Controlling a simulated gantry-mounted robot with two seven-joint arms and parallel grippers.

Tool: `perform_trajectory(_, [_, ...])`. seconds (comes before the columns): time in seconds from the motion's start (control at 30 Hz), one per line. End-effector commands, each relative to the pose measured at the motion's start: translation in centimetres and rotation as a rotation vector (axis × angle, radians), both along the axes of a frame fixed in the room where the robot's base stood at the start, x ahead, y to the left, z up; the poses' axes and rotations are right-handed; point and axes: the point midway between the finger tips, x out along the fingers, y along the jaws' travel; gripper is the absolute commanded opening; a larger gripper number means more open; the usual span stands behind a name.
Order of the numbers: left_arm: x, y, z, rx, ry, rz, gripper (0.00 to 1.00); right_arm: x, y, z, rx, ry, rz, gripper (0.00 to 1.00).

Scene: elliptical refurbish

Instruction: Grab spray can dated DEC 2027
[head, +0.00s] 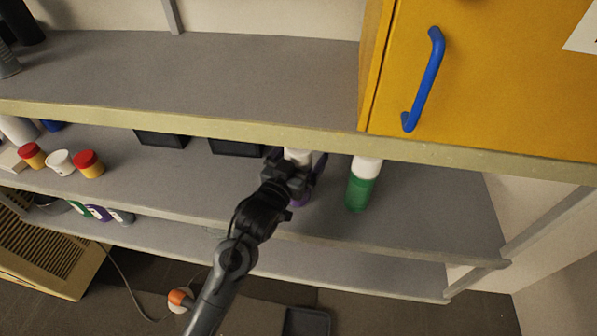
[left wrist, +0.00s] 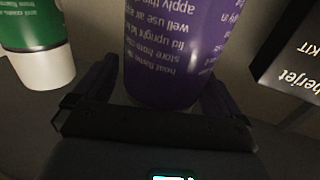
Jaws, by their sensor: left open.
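A purple spray can (head: 301,200) with a white top stands on the middle shelf, partly covered by my left gripper (head: 298,168) in the head view. In the left wrist view the purple can (left wrist: 183,50) appears upside down, with white lettering, between the two open dark fingers. I cannot tell whether the fingers touch it. A green spray can (head: 360,192) with a white cap stands upright to its right. The green can also shows at the upper left of the left wrist view (left wrist: 28,25). No date is readable on either can. My right gripper is not in view.
The upper shelf's front edge (head: 230,128) runs just above the cans. Dark bins (head: 236,148) sit left of the purple can. Red- and white-lidded jars (head: 88,163) stand farther left. A yellow cabinet (head: 490,85) with a blue handle is at upper right.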

Motion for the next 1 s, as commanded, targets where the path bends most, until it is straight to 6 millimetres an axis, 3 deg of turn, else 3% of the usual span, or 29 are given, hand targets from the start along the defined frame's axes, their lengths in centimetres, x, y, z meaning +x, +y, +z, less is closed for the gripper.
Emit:
perform_trajectory(0.3, [0.38,-0.18,-0.03,0.001,0.0,0.0,0.99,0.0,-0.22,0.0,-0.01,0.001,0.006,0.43])
perform_trajectory(0.9, [0.36,-0.17,-0.06,0.001,0.0,0.0,0.07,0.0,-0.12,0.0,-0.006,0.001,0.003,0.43])
perform_trajectory(1.0, [0.36,-0.17,0.13,0.0,-0.003,0.0,0.0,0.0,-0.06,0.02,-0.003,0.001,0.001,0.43])
